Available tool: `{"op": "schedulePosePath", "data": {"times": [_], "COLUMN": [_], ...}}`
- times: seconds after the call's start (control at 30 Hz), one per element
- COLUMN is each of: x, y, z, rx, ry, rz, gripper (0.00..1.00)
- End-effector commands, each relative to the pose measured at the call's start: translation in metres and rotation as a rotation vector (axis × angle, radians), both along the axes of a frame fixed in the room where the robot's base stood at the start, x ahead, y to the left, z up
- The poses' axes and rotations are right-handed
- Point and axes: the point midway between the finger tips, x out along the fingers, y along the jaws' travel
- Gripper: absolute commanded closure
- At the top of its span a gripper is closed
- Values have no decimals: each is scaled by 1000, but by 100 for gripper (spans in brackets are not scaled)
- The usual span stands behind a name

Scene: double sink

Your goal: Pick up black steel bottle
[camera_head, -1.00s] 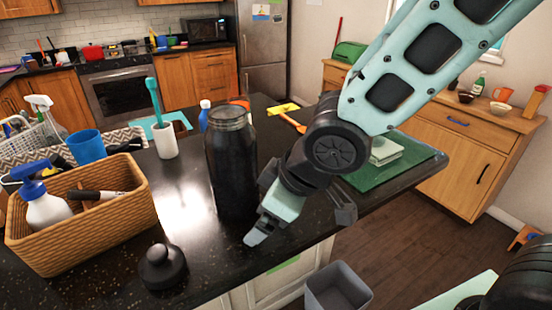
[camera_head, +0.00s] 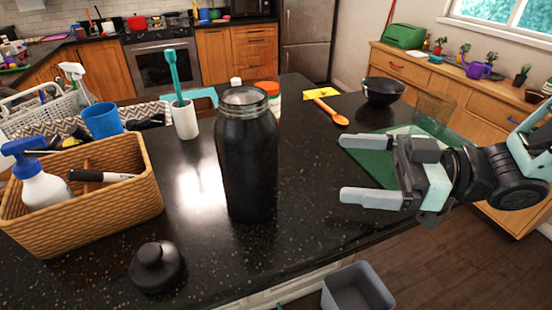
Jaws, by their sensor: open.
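The black steel bottle (camera_head: 248,160) stands upright and uncapped on the dark counter, near the middle of the view. Its black lid (camera_head: 157,267) lies apart from it on the counter, at the front left. My gripper (camera_head: 355,190) is to the right of the bottle, over the counter's right part. Its two fingers point left toward the bottle, open and empty, with a clear gap between the fingertips and the bottle.
A wicker basket (camera_head: 105,212) with a spray bottle stands left of the bottle. A white cup (camera_head: 184,119) with a teal brush and a white jar with an orange lid (camera_head: 268,92) stand behind. A black bowl (camera_head: 384,91) and green mat (camera_head: 363,151) lie right. A grey bin (camera_head: 357,287) is on the floor.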

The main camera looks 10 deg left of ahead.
Motion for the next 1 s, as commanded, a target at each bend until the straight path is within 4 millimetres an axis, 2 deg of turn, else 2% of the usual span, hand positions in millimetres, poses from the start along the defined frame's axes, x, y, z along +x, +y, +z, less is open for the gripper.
{"op": "schedulePosePath", "data": {"times": [0.17,0.7,1.0], "x": [-8,-10,-9], "y": [3,105,128], "z": [7,9,12], "rx": [58,57,56], "ry": [13,13,13], "rz": [46,46,44], "gripper": [0,0,0]}}
